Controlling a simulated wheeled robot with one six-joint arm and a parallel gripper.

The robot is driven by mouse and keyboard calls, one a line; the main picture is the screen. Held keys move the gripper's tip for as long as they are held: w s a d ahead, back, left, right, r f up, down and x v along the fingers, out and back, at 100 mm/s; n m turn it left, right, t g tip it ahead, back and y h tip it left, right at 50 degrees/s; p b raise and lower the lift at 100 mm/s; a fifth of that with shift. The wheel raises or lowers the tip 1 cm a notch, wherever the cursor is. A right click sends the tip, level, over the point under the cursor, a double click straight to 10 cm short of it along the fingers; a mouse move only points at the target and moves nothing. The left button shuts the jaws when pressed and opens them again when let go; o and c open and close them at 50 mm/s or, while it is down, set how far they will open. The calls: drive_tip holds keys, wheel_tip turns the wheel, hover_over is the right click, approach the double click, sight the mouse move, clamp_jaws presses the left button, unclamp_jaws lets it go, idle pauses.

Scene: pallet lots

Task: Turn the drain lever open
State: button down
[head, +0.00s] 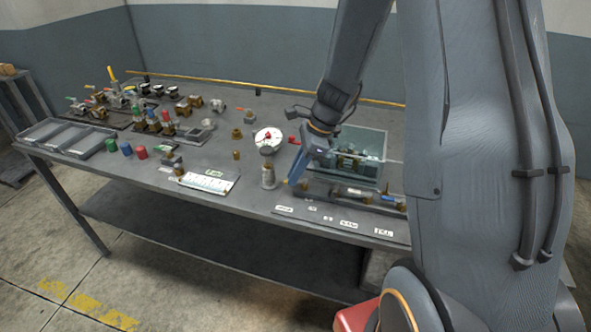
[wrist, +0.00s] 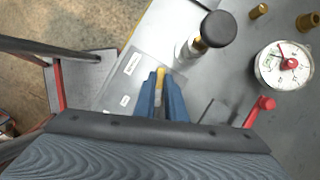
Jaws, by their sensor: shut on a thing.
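My gripper (head: 299,172) is low over the front of the bench, by the left end of the glass-sided test rig (head: 362,150). In the wrist view its blue fingers (wrist: 161,92) are shut on a narrow yellow lever, which looks like the drain lever (wrist: 160,76). Only the lever's yellow end shows, between the fingertips; its pivot and the valve under it are hidden by the fingers. A bit of yellow also shows at the fingertips in the head view (head: 285,181). I cannot tell the lever's angle.
A grey cylinder (head: 268,177) with a dark cap (wrist: 219,29) stands close beside my gripper. A round dial gauge (wrist: 283,66) and a red-knobbed lever (wrist: 265,104) are near. A labelled plate (wrist: 134,75) lies along the front edge. Valves and fittings crowd the bench's far left.

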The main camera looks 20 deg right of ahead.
sight(305, 179)
drive_tip(key=n, duration=0.2)
drive_tip(key=s+n+g+p, duration=0.1)
drive_tip(key=n, duration=0.1)
drive_tip(key=n+g, duration=0.1)
drive_tip(key=n, duration=0.1)
drive_tip(key=shift+s, duration=0.3)
drive_tip(key=n+g, duration=0.1)
drive_tip(key=n, duration=0.3)
drive_tip(key=shift+s+d+g+h+p, duration=0.2)
drive_tip(key=shift+s+g+h+p, duration=0.1)
drive_tip(key=shift+s+g+p, duration=0.1)
drive_tip(key=shift+s+d+n+g+h, duration=0.15)
drive_tip(key=shift+n+g+h, duration=0.1)
drive_tip(key=shift+n, duration=0.6)
drive_tip(key=shift+s+d+n+g+h, duration=0.15)
drive_tip(key=shift+n+h, duration=0.1)
drive_tip(key=shift+n, duration=0.6)
drive_tip(key=c, duration=1.8)
unclamp_jaws()
drive_tip(key=shift+b+v, duration=1.2)
drive_tip(key=shift+v, duration=2.7)
